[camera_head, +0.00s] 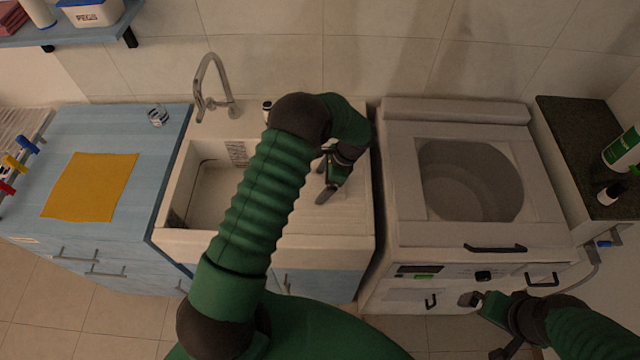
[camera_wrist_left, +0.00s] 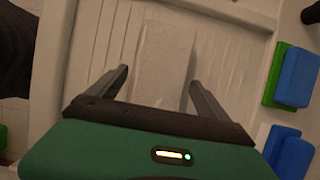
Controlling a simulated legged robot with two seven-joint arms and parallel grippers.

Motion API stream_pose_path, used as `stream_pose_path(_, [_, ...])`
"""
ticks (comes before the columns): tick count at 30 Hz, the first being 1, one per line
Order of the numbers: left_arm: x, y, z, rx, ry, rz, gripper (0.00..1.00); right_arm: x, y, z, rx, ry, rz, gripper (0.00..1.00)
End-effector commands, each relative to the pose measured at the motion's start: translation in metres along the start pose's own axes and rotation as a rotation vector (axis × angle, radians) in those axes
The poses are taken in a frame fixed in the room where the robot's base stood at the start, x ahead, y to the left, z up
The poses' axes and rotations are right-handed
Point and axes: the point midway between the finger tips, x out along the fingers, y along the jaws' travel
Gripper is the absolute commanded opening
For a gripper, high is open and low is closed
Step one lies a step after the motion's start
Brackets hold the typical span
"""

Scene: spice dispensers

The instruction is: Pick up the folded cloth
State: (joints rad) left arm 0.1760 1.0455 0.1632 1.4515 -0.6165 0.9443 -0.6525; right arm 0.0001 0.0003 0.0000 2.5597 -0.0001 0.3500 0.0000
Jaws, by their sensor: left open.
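A pale, rectangular folded cloth (camera_wrist_left: 162,65) lies on the ribbed drainboard in the left wrist view. In the head view I cannot make it out; my left arm covers part of the sink unit. My left gripper (camera_head: 326,182) is over the drainboard, pointing down. In the wrist view the left gripper (camera_wrist_left: 158,82) is open, with one finger on each side of the cloth's near part. I see no grip on the cloth, and the height above it is unclear. My right gripper (camera_head: 480,325) is open and empty in front of the washing machine.
Blue and green sponge-like blocks (camera_wrist_left: 293,75) lie right of the cloth. The sink basin (camera_head: 212,190) and tap (camera_head: 212,85) are left of my left gripper. An orange cloth (camera_head: 90,187) lies flat on the blue counter (camera_head: 150,190). The washing machine (camera_head: 400,215) stands right.

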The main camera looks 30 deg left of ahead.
Motion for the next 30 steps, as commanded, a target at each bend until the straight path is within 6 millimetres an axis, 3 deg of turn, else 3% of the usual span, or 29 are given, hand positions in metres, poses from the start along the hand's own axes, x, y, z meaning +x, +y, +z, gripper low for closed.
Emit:
stream_pose_path(6, [0.0009, -0.0005, -0.0001, -0.001, 0.000, -0.002, 0.86, 0.0004, 0.0000, 0.0002, 0.000, 0.000, 0.000, 1.00])
stream_pose_path(21, [0.0005, -0.0005, 0.0000, 0.000, 0.000, -0.001, 0.21, 0.0003, 0.0000, 0.0002, 0.000, 0.000, 0.000, 1.00])
stream_pose_path(30, [-0.0015, -0.0007, 0.0007, -0.001, 0.000, -0.002, 0.20, 0.0014, 0.0000, 0.0004, 0.000, 0.000, 0.000, 1.00])
